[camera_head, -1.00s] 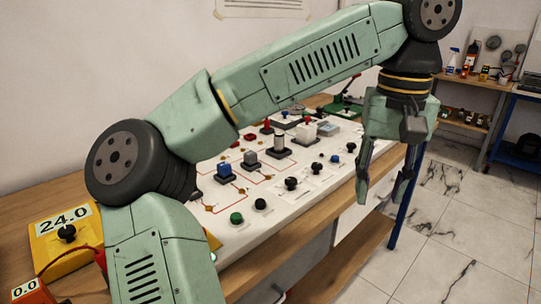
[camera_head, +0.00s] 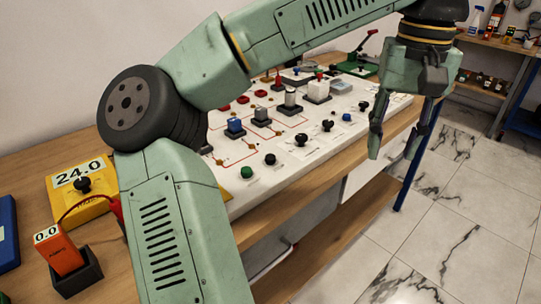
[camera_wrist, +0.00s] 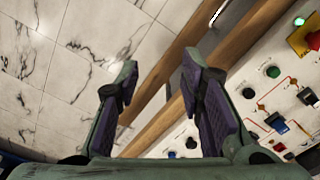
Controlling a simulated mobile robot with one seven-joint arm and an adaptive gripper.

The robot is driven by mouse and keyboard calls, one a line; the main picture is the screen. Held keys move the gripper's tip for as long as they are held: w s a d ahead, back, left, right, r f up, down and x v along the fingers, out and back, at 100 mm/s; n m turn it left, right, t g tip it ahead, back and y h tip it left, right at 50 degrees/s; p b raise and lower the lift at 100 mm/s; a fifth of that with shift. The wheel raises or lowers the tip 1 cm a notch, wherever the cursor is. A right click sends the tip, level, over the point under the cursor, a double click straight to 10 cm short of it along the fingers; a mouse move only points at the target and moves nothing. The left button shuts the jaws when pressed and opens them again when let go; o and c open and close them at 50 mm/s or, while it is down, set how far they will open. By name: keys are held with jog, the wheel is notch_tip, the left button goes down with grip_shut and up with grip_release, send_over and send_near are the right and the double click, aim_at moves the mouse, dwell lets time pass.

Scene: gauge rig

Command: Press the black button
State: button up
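The black button (camera_head: 269,159) is a small round cap on the white panel (camera_head: 236,202), close to the panel's front edge. It sits just right of a green button (camera_head: 246,172). In the wrist view the black button (camera_wrist: 248,93) is right of my fingers, beside the green button (camera_wrist: 272,71). My gripper (camera_head: 393,153) is open and empty, fingers pointing down, off the table's front edge and well to the right of the black button. The wrist view also shows my gripper (camera_wrist: 160,65) with both fingers apart, over floor and table edge.
Several black knobs (camera_head: 301,139) and a blue button (camera_head: 347,117) stand on the panel between the black button and my gripper. Block-like parts (camera_head: 235,127) stand farther back. A yellow meter (camera_head: 80,192) and an orange device (camera_head: 60,250) are at left. Floor right of the table is clear.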

grip_shut()
dwell(1.4)
